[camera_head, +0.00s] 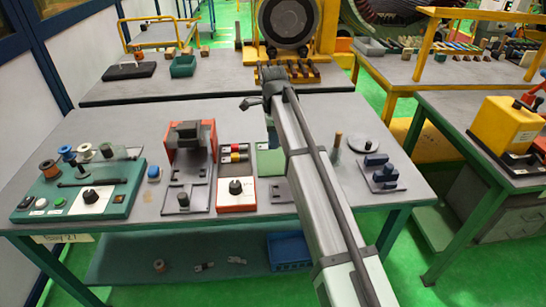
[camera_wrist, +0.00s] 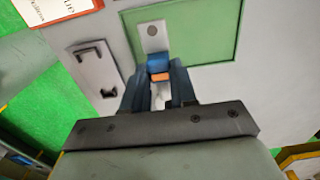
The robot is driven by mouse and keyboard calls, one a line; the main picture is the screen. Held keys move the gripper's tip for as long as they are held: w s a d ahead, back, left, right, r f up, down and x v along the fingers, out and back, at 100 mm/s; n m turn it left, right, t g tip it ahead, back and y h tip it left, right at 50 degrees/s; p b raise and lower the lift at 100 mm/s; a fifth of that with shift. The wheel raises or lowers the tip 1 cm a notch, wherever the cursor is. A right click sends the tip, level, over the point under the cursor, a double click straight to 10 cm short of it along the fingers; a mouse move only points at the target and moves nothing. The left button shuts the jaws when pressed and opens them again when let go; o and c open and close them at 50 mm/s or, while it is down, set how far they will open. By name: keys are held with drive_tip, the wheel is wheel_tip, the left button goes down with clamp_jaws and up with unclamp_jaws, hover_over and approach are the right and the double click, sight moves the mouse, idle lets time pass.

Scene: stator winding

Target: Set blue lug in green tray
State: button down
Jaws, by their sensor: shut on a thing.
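The blue lug (camera_wrist: 154,34) has a flat grey tongue with a hole and a blue sleeve. My gripper (camera_wrist: 160,75) is shut on its sleeve end, with a small orange patch between the fingers. The tongue points away from my gripper, over the pale green tray (camera_wrist: 215,35) in the wrist view. I cannot tell whether the lug touches the tray. In the head view the green tray (camera_head: 268,163) lies mid-table, partly hidden by my arm. My gripper (camera_head: 271,135) shows there above the tray's far edge; the lug is not clear in that view.
A red-framed panel with a black knob (camera_head: 236,192) stands close on the tray's left. A grey block with blue parts (camera_head: 380,175) and an upright wooden-topped post (camera_head: 337,148) stand right of my arm.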

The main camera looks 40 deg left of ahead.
sight(273, 165)
drive_tip(key=shift+f, duration=3.75)
drive_tip(key=shift+f, duration=0.1)
drive_tip(key=c, duration=0.9)
unclamp_jaws()
wheel_tip(273, 165, up, 12)
drive_tip(key=shift+r, duration=0.1)
